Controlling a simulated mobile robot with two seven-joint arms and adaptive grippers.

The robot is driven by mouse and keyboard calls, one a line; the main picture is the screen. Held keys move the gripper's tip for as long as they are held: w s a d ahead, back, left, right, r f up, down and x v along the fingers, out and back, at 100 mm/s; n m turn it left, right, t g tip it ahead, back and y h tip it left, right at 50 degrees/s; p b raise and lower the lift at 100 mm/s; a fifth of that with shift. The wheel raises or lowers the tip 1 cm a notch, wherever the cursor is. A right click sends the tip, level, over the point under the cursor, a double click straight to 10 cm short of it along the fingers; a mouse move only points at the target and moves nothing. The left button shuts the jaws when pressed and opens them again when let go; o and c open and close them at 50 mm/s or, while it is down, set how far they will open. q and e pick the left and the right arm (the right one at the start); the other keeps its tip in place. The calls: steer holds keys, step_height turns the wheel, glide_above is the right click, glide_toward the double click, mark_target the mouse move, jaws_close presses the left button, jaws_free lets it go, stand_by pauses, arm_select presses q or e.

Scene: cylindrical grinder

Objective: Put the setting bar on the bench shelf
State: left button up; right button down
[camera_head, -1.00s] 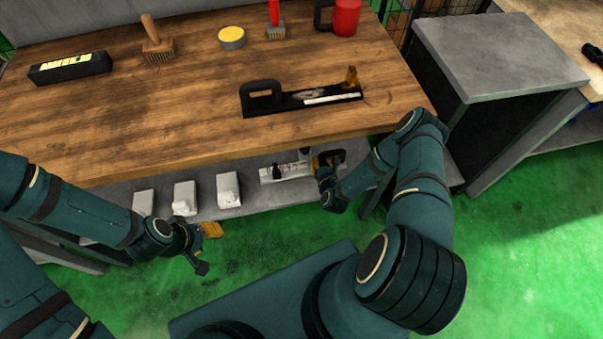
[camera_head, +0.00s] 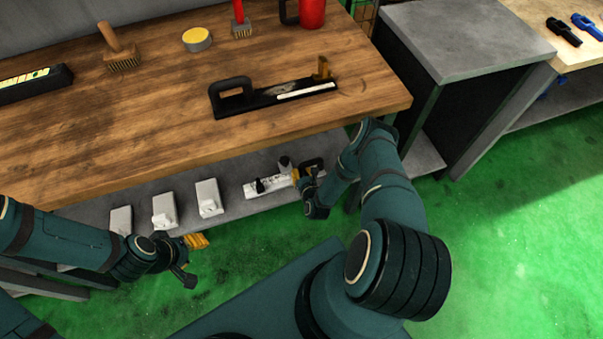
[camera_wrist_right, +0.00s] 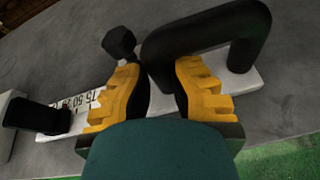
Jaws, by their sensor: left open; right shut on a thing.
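The setting bar (camera_head: 262,187) is a white scaled bar with black knobs and a black loop handle. It is at the bench shelf (camera_head: 232,213), under the wooden top. In the right wrist view the bar (camera_wrist_right: 246,80) lies flat over the grey shelf surface; I cannot tell if it fully touches. My right gripper (camera_head: 298,178) is shut on it near the foot of its handle, and its yellow fingers (camera_wrist_right: 162,85) show there too. My left gripper (camera_head: 198,241) is open and empty, in front of the shelf at the left.
Several white blocks (camera_head: 208,198) stand on the shelf left of the bar. On the bench top (camera_head: 150,130) lie a black handled tool (camera_head: 270,97), a brush (camera_head: 121,58), a round tin (camera_head: 197,39) and a black box (camera_head: 35,84). A grey cabinet (camera_head: 465,45) stands at right.

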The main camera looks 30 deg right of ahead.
steer(key=c, duration=1)
jaws_free()
steer(key=shift+c, duration=0.2)
steer(key=p+v, duration=0.3)
steer(key=v, duration=0.9)
steer(key=w+a+r+n+g+y, duration=0.25)
steer(key=a+r+n, duration=0.25)
steer(key=n, duration=0.6)
steer(key=w+a+r+n+g+y, duration=0.25)
steer(key=a+r+n+y, duration=0.2)
steer(key=n, duration=0.55)
steer(key=s+a+r+n+g, duration=0.6)
steer(key=s+a+r+n, duration=0.3)
steer(key=r+n, duration=0.4)
steer(key=s+n, duration=0.1)
steer(key=n, duration=0.4)
steer(key=shift+s+a+g+y, duration=0.15)
steer(key=shift+s+g+y, duration=0.05)
steer(key=shift+g+y, duration=0.1)
